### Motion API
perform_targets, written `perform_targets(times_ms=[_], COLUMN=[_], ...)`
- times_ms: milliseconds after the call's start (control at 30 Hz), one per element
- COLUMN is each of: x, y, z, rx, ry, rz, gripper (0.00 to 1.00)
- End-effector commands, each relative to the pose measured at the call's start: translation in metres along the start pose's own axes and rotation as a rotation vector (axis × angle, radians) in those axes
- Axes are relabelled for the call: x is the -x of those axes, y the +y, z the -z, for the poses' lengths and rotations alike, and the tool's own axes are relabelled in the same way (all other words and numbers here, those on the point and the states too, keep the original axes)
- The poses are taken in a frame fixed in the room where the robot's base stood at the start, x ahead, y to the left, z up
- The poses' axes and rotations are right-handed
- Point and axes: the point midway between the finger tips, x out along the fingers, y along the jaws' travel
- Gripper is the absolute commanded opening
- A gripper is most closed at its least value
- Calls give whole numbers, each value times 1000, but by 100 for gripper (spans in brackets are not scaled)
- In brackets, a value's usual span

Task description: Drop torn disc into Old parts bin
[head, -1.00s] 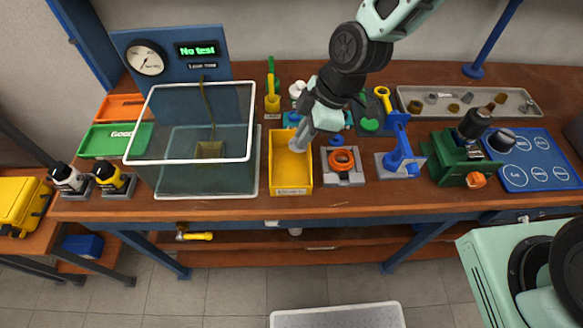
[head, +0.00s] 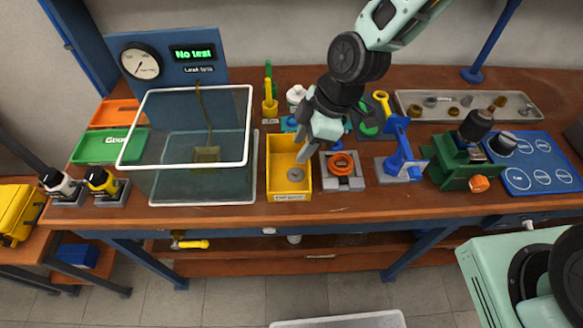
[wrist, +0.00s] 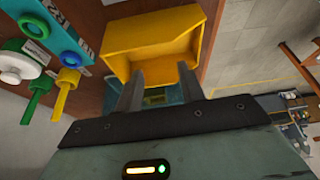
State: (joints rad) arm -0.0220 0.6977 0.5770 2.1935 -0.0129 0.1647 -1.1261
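The yellow bin (head: 275,180) stands at the bench's front edge, with a small front label too blurred to read. A small grey disc (head: 297,174) lies inside it, near the front right of its floor; any tear is too small to see. My gripper (head: 303,155) is above the bin's right side, apart from the disc. In the wrist view my gripper (wrist: 160,74) has its two fingers spread with nothing between them. The yellow bin (wrist: 150,45) is beyond the fingertips there, and the disc does not show.
A glass tank (head: 200,180) stands left of the bin. A grey fixture with an orange ring (head: 342,165) sits close on the right, then a blue stand (head: 402,160) and a green vise (head: 460,165). A parts tray (head: 470,105) lies at the back right.

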Motion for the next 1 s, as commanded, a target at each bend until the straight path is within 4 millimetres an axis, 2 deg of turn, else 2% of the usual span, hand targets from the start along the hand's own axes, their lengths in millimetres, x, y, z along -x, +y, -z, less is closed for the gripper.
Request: perform_targets(times_ms=[167,600,800,1000], x=[29,125,155,167], y=[2,1,1,0], z=[-1,-1,0,0], rx=[-1,-1,-3,0], ry=[0,-1,-1,-1], rz=[-8,-6,-6,-2], gripper=[39,39,39,39])
